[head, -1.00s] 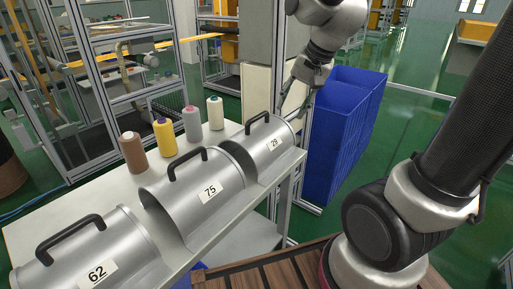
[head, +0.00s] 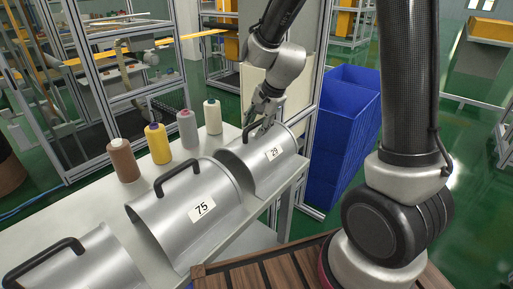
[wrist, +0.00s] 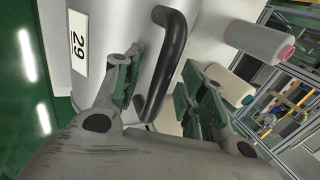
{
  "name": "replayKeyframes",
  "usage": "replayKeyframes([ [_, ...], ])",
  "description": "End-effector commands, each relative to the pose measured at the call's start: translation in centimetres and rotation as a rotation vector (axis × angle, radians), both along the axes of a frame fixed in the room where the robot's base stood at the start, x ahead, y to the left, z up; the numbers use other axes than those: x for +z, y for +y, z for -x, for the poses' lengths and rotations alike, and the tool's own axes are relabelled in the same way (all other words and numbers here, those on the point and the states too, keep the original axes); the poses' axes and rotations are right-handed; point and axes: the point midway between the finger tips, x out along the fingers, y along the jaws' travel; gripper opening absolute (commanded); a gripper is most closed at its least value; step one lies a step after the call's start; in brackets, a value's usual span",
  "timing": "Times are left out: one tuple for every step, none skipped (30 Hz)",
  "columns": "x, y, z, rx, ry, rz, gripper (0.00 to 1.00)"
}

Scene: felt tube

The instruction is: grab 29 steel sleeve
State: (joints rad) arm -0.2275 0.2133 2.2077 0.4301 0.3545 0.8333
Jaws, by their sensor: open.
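The steel sleeve labelled 29 (head: 283,166) lies at the far right end of the table, with a black handle on top. In the wrist view the sleeve (wrist: 110,50) fills the upper left, and its black handle (wrist: 170,65) stands close by the left finger. My gripper (head: 266,118) is over the sleeve's top at the handle. In the wrist view my gripper (wrist: 160,95) is open, its green-padded fingers spread. The handle's near part shows between the fingers, nearer the left one. I cannot tell whether a finger touches it. In the head view the gripper partly hides the handle.
The sleeve labelled 75 (head: 215,225) and another sleeve (head: 90,270) lie to the left on the white table (head: 50,210). Brown (head: 123,160), yellow (head: 157,144), grey (head: 188,130) and cream (head: 213,117) thread cones stand behind. Blue crates (head: 340,140) stand right of the table.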

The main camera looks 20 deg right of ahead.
Motion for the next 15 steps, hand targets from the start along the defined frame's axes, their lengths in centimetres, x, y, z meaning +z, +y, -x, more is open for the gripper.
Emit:
replayKeyframes([
  [-0.02, 0.0, -0.02, 0.0, 0.0, 0.0, 0.41],
  [-0.01, 0.01, -0.03, 0.0, -0.001, -0.001, 0.41],
  [0.01, 0.0, -0.02, 0.0, -0.001, -0.001, 0.41],
  [0.0, 0.0, -0.01, 0.0, -0.001, -0.001, 0.41],
  [0.01, -0.01, -0.01, 0.0, 0.0, 0.0, 0.41],
  [0.01, -0.01, -0.01, 0.0, 0.0, 0.0, 0.34],
  [0.02, -0.01, 0.0, 0.0, 0.0, 0.0, 0.28],
  [0.02, -0.01, 0.0, 0.0, 0.0, 0.0, 0.23],
  [0.02, -0.01, 0.0, 0.0, 0.0, 0.0, 0.15],
  [0.03, -0.02, 0.0, 0.0, 0.0, 0.0, 0.1],
  [0.03, -0.02, 0.0, 0.0, 0.0, 0.0, 0.05],
  [0.03, -0.02, 0.0, 0.0, 0.0, 0.0, 0.0],
  [0.03, -0.02, 0.0, 0.0, 0.0, 0.0, 0.0],
  [0.04, -0.02, 0.01, 0.0, 0.0, 0.0, 0.0],
  [0.04, -0.03, 0.0, 0.0, 0.0, 0.0, 0.0],
])
